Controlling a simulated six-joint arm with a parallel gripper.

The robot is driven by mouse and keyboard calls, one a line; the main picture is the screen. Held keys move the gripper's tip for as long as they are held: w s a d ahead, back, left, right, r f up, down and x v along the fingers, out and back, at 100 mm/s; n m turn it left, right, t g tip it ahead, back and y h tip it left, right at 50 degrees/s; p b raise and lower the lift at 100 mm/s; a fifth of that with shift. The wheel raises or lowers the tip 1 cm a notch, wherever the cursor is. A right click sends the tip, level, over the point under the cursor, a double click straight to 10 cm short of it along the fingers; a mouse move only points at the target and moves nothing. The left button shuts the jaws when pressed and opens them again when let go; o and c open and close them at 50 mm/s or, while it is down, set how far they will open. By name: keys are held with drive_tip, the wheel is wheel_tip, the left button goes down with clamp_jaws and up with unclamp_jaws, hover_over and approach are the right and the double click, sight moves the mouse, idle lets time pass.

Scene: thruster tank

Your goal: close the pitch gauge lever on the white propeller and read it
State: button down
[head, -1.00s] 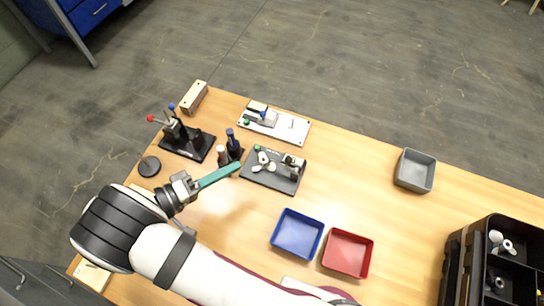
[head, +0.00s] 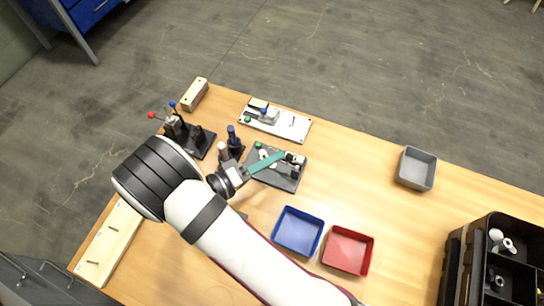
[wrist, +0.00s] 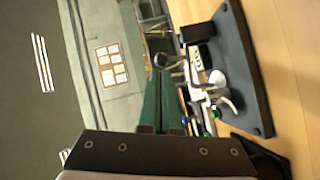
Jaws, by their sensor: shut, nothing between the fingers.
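The dark gauge plate (head: 284,183) lies flat on the wooden table near its middle and carries the white propeller (head: 264,157) and a small gauge block (head: 295,158). My gripper (head: 284,154) is shut and empty, its teal fingers reaching over the plate and partly covering the propeller. In the wrist view the green fingers (wrist: 163,105) lie together beside the white propeller (wrist: 222,92) and a pale metal lever (wrist: 168,60) with a rounded end. I cannot tell whether the fingers touch the lever. A small pale readout face (wrist: 197,59) is too small to read.
A white plate (head: 295,127) with a fixture lies behind. A black stand (head: 196,143) with red and blue knobs and a blue-topped post (head: 232,140) stand left. Blue bin (head: 290,245), red bin (head: 347,262) and grey bin (head: 415,184) hold nothing visible. A black case (head: 492,265) stands right.

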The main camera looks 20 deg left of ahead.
drive_tip(key=shift+d+r+m+g+y, duration=0.2)
drive_tip(key=shift+d+r+m+y, duration=0.2)
drive_tip(key=shift+d, duration=0.2)
drive_tip(key=shift+d+r+m+g+y, duration=0.2)
drive_tip(key=shift+d+r+m+y, duration=0.1)
drive_tip(key=shift+d+r+m, duration=0.2)
